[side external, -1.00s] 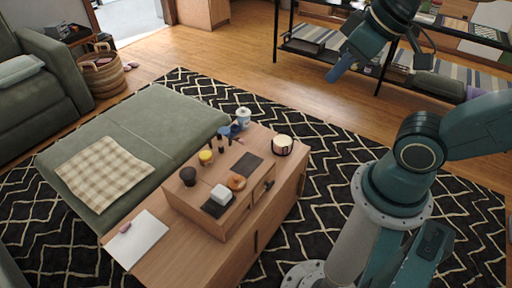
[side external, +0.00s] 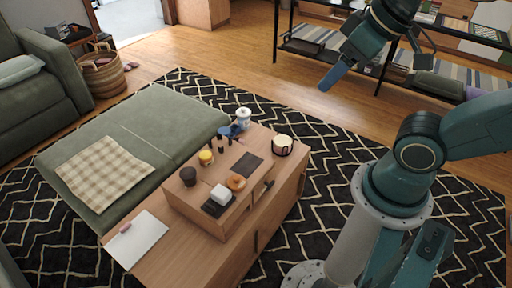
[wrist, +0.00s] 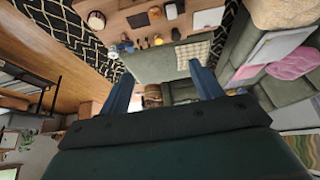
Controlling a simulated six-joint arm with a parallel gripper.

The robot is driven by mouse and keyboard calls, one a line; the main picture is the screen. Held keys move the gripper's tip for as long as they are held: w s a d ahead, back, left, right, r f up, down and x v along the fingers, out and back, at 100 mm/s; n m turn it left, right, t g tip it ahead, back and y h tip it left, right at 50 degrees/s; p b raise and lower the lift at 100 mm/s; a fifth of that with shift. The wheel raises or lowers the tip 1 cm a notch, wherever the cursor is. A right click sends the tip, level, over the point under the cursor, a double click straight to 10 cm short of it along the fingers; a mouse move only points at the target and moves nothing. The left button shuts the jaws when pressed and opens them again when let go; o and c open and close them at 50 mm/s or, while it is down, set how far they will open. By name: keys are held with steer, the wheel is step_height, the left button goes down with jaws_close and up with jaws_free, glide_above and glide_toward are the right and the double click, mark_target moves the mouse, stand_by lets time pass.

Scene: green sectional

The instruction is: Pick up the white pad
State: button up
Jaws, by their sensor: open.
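A flat white rectangular pad (side external: 138,241) lies at the near-left end of the wooden table, with a small pink piece (side external: 125,227) on its upper edge. In the wrist view the pad (wrist: 208,18) shows at the upper right. A small white block (side external: 219,192) sits on a dark tray on the raised wooden box; it could also be called a pad. My gripper (side external: 327,82) hangs high, to the right of and well apart from the table. In the wrist view its two fingers (wrist: 160,72) are spread, with nothing held between them.
The wooden box (side external: 207,222) carries several small items, including a brown ring (side external: 236,182) and a dark cup (side external: 188,176). A candle jar (side external: 283,145) and a white-blue jar (side external: 243,118) stand at the far end. A green ottoman (side external: 165,115) adjoins the table.

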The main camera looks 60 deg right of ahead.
steer(key=shift+o, duration=1.2)
steer(key=n+g+y, duration=0.4)
steer(key=n+g, duration=0.2)
steer(key=n, duration=1.2)
glide_above(221, 192)
steer(key=d, duration=0.5)
step_height(221, 192, down, 40)
steer(key=shift+y, duration=0.3)
steer(key=shift+w+x, duration=0.1)
steer(key=shift+x, duration=2)
steer(key=shift+w+x, duration=0.15)
steer(key=shift+x, duration=2)
